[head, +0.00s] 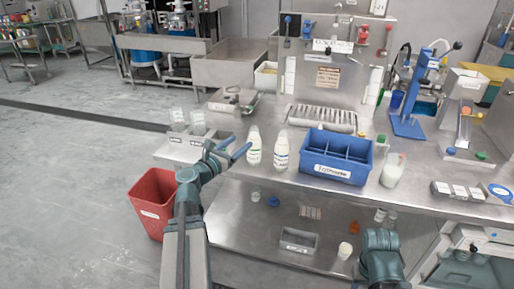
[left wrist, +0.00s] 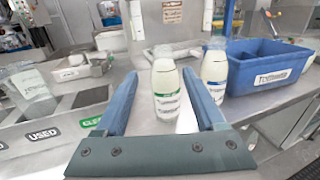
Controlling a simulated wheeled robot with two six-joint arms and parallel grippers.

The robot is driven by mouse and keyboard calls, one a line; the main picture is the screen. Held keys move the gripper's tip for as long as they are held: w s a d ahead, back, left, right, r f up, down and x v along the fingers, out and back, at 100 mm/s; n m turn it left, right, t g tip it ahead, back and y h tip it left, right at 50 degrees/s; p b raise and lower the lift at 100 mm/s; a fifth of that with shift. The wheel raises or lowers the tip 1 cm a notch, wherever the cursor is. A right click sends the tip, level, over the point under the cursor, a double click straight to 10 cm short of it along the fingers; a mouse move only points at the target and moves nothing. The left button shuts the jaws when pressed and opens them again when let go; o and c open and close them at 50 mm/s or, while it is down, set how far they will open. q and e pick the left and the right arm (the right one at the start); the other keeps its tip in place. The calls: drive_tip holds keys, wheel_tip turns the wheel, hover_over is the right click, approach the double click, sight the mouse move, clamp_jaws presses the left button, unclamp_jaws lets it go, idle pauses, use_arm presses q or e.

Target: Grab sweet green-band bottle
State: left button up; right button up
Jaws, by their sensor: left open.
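The green-band bottle (left wrist: 166,92) is white, stands upright and shows in the left wrist view between and just beyond my left fingers. In the head view the same bottle (head: 254,148) is the left one of two. A similar bottle with a blue band (left wrist: 214,72) stands to its right; it also shows in the head view (head: 281,153). My left gripper (head: 238,146) is open and empty, its fingers pointing towards the green-band bottle from the left. I cannot tell whether the fingertips reach beside it. Only part of my right arm shows at the lower right.
A blue divided box (head: 336,172) stands right of the bottles, with a glass of white content (head: 393,170) beyond it. Grey bins labelled used and clean (left wrist: 60,125) lie at the left. A red bin (head: 150,205) stands below the counter edge.

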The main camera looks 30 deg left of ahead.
sight(250, 135)
use_arm(q)
drive_tip(key=w, duration=0.6)
drive_tip(key=shift+w+d, duration=0.25)
drive_tip(key=shift+w, duration=0.1)
drive_tip(key=w, duration=0.3)
drive_tip(key=w+d, duration=0.1)
drive_tip(key=w, duration=0.1)
drive_tip(key=shift+w+r+p, duration=0.1)
drive_tip(key=shift+r+p, duration=0.25)
drive_tip(key=shift+p, duration=0.05)
clamp_jaws()
